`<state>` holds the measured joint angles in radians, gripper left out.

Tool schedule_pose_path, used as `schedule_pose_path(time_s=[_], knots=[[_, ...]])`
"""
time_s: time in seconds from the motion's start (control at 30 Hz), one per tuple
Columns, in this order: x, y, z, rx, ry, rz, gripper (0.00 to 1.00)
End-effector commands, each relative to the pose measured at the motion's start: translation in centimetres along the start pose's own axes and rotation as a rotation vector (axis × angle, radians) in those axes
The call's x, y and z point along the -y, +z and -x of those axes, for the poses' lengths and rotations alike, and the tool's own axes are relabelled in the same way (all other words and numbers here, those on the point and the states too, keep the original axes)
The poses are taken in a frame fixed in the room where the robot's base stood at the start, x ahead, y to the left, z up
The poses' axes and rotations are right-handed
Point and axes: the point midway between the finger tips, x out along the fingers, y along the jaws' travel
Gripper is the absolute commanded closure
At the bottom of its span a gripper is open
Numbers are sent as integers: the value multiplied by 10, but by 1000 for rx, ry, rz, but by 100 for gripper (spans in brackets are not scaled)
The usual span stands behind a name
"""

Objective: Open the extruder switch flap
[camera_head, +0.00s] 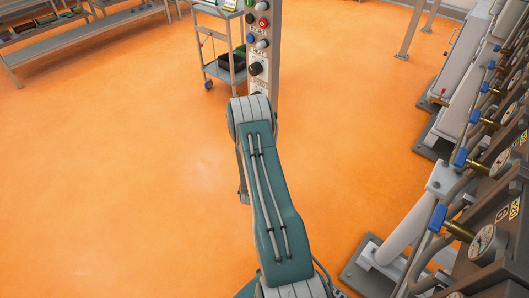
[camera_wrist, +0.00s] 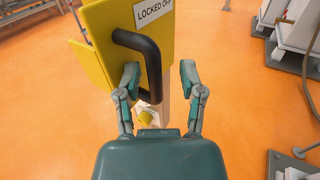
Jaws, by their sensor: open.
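In the wrist view a yellow flap (camera_wrist: 103,18) stands at the upper left, with a white label reading "LOCKED OFF" cut at the picture edge. A black bar handle (camera_wrist: 154,72) curves out from it. My gripper (camera_wrist: 159,76) is open, with one finger on each side of the handle's lower length in the picture. I see no clear contact with either finger, and their exact depth against the handle is hard to tell. In the head view my arm hides the gripper, and the flap does not show.
In the head view a grey control column (camera_head: 262,48) with knobs and buttons stands behind my arm. A trolley (camera_head: 222,45) is left of it. Machinery with gauges and blue-handled valves (camera_head: 438,218) lines the right. Orange floor (camera_head: 110,170) is clear on the left.

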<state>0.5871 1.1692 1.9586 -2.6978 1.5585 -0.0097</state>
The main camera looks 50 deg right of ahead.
Motion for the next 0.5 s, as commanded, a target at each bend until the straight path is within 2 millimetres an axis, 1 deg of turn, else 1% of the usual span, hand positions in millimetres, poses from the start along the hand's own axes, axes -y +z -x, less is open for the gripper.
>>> schedule_pose_path(time_s=[0.07,0.17,0.5], knots=[[0,-1,5,-2,1,1,49],[-1,-1,19,-4,1,1,49],[-1,-2,89,-4,4,2,49]])
